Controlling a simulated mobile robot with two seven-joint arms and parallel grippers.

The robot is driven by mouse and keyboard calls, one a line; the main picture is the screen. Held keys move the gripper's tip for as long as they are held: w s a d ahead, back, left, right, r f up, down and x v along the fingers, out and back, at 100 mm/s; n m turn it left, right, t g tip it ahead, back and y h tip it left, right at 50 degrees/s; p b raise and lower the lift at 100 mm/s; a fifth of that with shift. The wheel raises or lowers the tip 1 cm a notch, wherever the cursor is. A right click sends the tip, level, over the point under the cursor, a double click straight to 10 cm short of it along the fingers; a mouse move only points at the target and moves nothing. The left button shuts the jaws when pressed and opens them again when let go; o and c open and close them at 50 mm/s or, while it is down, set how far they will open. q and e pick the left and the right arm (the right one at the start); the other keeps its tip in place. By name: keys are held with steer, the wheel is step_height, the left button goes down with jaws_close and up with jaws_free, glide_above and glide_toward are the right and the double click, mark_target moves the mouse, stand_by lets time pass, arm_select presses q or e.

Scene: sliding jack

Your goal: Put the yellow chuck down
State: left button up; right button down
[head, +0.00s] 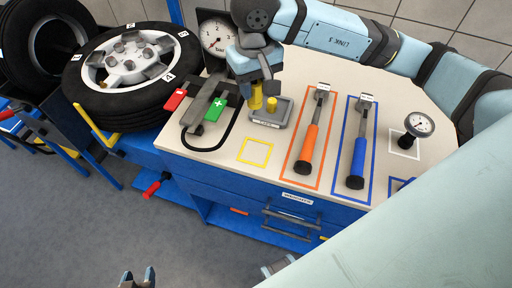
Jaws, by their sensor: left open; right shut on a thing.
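My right gripper (257,88) reaches in from the top right and points down over the workbench. It is shut on the yellow chuck (256,98), a small yellow cylinder. The chuck is just left of a small grey tray (283,118); I cannot tell whether its lower end touches anything. An empty yellow square outline (255,151) lies on the bench top in front of the tray. My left gripper (137,279) is open and empty at the bottom edge, low over the floor and away from the bench.
The tray holds another yellow piece (272,104). An orange-handled hammer (308,143) and a blue-handled hammer (358,157) lie in outlines at right. A gauge (418,125) stands further right. An inflator with red and green blocks (208,97) and a wheel (127,65) are at left.

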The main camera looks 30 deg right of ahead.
step_height(320, 180, down, 16)
steer(key=shift+r+p, duration=0.1)
steer(key=shift+p, duration=0.85)
step_height(320, 180, down, 3)
steer(key=shift+r, duration=0.2)
steer(key=shift+f, duration=0.4)
steer(key=shift+f, duration=0.15)
steer(key=c, duration=0.8)
jaws_free()
steer(key=shift+o, duration=0.2)
